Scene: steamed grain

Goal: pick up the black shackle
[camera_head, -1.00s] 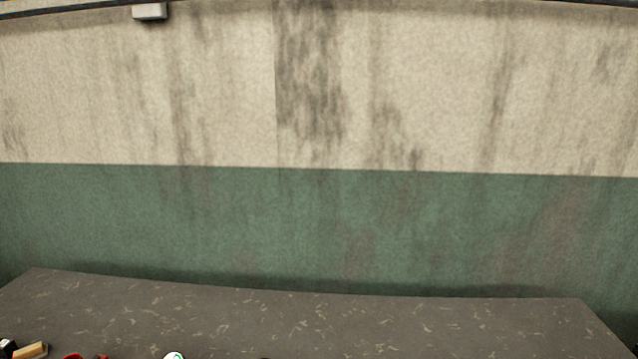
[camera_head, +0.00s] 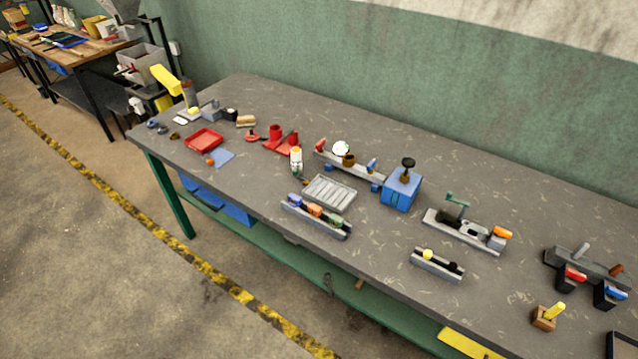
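I cannot pick out the black shackle with certainty at this size. Several small dark pieces lie at the far left end of the workbench (camera_head: 255,95), among them a dark piece (camera_head: 162,129) and a brownish piece (camera_head: 174,135). Any of these could be a shackle, but their shapes are too small to tell. A black rounded item (camera_head: 231,114) stands a little to their right. Neither of my grippers shows in the head view.
A red tray (camera_head: 204,140), a grey ribbed tray (camera_head: 329,194), a blue box (camera_head: 401,190) and several fixtures stand along the bench. A yellow-armed device (camera_head: 168,80) stands at its left end. Floor with a yellow-black stripe (camera_head: 150,238) is clear in front.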

